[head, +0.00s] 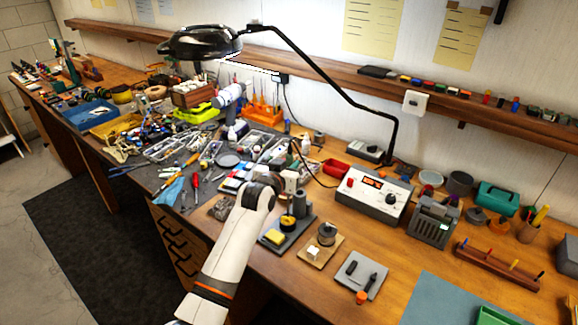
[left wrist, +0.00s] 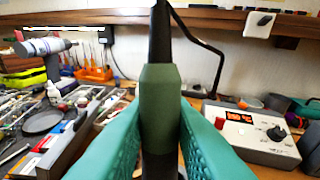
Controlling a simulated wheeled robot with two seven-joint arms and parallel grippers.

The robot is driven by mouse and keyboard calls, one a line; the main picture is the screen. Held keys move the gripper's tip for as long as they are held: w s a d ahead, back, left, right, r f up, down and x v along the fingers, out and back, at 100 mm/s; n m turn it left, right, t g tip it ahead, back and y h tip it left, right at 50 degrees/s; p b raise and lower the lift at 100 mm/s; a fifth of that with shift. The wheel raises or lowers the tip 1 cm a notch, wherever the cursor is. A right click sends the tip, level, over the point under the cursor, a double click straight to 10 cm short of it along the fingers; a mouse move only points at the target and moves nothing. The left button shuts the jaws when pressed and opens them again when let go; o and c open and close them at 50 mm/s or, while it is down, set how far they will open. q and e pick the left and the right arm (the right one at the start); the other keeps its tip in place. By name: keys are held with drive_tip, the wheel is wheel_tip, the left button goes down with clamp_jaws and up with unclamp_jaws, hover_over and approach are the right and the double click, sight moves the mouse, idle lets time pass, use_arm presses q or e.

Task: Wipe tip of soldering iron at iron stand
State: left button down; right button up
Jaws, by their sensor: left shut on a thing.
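The soldering iron, with a dark green grip and black upper part (left wrist: 160,85), stands upright between the teal fingers of my left gripper (left wrist: 160,125) in the left wrist view. The fingers are shut on it. In the head view my left gripper (head: 291,182) is above the iron stand (head: 290,238), a dark base with a yellow sponge (head: 275,237) at its front left. The iron's tip is hidden, so I cannot tell whether it touches the sponge or stand. My right gripper is not in view.
The soldering station (head: 370,196) with a red display stands right of the stand. A wooden block with a spool (head: 326,236) and a grey plate (head: 361,275) lie to the right. Tools crowd the bench to the left. A magnifier lamp (head: 200,43) arches overhead.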

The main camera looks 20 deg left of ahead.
use_arm(q)
drive_tip(key=shift+f, duration=0.35)
idle(0.5)
idle(1.8)
